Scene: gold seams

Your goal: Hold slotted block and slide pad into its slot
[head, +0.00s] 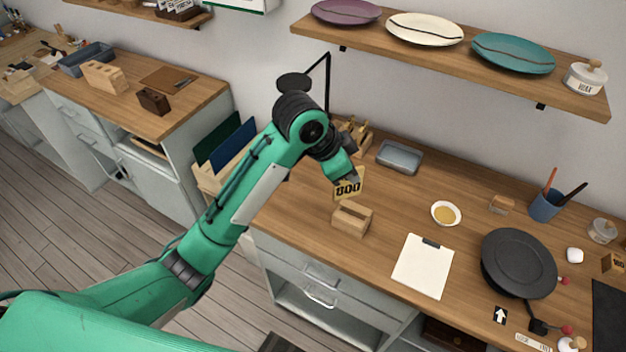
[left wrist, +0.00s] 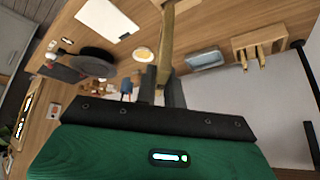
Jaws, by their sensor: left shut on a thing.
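The slotted block (head: 352,219) is a light wooden block with a dark slot along its top. It stands on the workbench near the front left edge. The pad (head: 349,186) is a thin yellow-tan sheet marked "800". My left gripper (head: 346,178) is shut on its upper edge and holds it upright, just above and behind the block. In the head view the pad appears apart from the slot or barely over it; I cannot tell the exact gap. In the left wrist view the pad (left wrist: 166,45) shows edge-on between the fingers (left wrist: 161,90). My right gripper is not in view.
On the bench (head: 300,215) are a grey tray (head: 399,157), a small bowl (head: 446,213), a clipboard (head: 422,266), a black round plate (head: 518,263) and a blue cup (head: 545,206). A wall shelf (head: 470,62) holds plates above. Bench around the block is clear.

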